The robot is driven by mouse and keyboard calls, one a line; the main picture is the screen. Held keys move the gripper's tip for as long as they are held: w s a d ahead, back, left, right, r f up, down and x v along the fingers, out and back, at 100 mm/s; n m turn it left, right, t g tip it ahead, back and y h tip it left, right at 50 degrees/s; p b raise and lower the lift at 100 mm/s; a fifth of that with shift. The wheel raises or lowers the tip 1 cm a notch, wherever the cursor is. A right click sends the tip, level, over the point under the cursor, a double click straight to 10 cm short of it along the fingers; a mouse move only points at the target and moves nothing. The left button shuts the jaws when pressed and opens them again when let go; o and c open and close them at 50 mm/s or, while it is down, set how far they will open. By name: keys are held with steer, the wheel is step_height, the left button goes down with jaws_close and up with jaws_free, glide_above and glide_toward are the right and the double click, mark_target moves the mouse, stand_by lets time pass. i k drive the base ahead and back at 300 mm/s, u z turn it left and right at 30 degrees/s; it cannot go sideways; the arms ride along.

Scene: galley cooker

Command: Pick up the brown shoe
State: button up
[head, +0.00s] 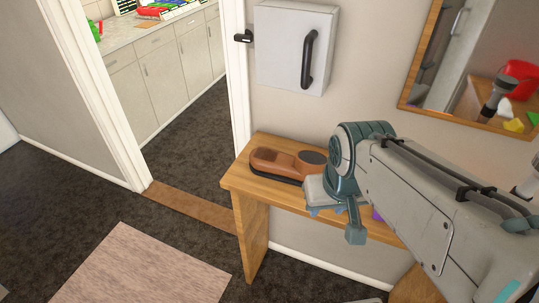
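The brown shoe (274,160) lies on the left part of a narrow wooden table (236,180). It has a dark sole and a dark opening at its right end. My arm reaches in from the right. My gripper (326,211) is just right of and in front of the shoe, over the table's front edge. It looks apart from the shoe, but its housing overlaps the shoe's right end in this view. Teal finger parts show below the pale housing. The gap between the fingers is not clear, and nothing is visibly held.
A white wall box (285,48) with a black handle hangs above the table. A mirror (408,88) hangs at the right. A purple thing (377,215) is partly hidden behind my arm. A doorway to kitchen cabinets (165,80) opens left. A pale rug (140,268) lies on the floor.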

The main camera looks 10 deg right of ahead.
mark_target(271, 163)
steer(key=u, duration=0.05)
steer(key=i, duration=0.5)
steer(key=z, duration=0.55)
steer(key=k, duration=1.35)
steer(key=z, duration=0.25)
steer(key=i, duration=1.3)
steer(key=z, duration=0.05)
